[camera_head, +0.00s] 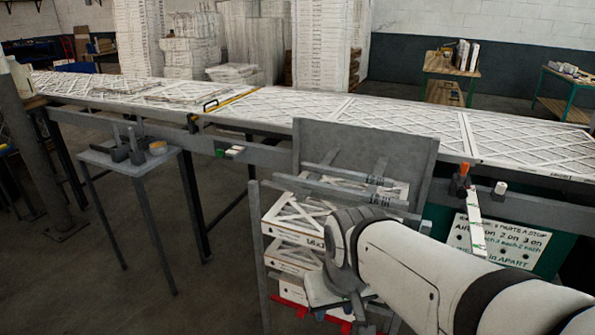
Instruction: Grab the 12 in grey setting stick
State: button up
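Long thin grey bars (345,190) lie across the upper part of a grey rack in the middle of the view. I cannot tell whether one of them is the 12 in grey setting stick or part of the rack. Small dark grey items (136,150), some with upright handles, stand on a small grey table (128,168) at the left; their exact kind is too small to tell. My gripper (325,295) is low in front of the rack, near the stacked boxes. Its fingers are mostly hidden behind my wrist, and nothing clear shows in it.
The grey rack (365,147) holds boxed filters (292,232). A long conveyor (300,104) with white lattice-faced filters runs behind it. A white sign (500,240) hangs at the right. A grey post (30,150) stands at far left. Floor between small table and rack is clear.

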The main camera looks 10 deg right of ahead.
aim_at(379, 181)
jog(key=z, duration=0.15)
jog(key=i, duration=0.85)
jog(key=u, duration=0.05)
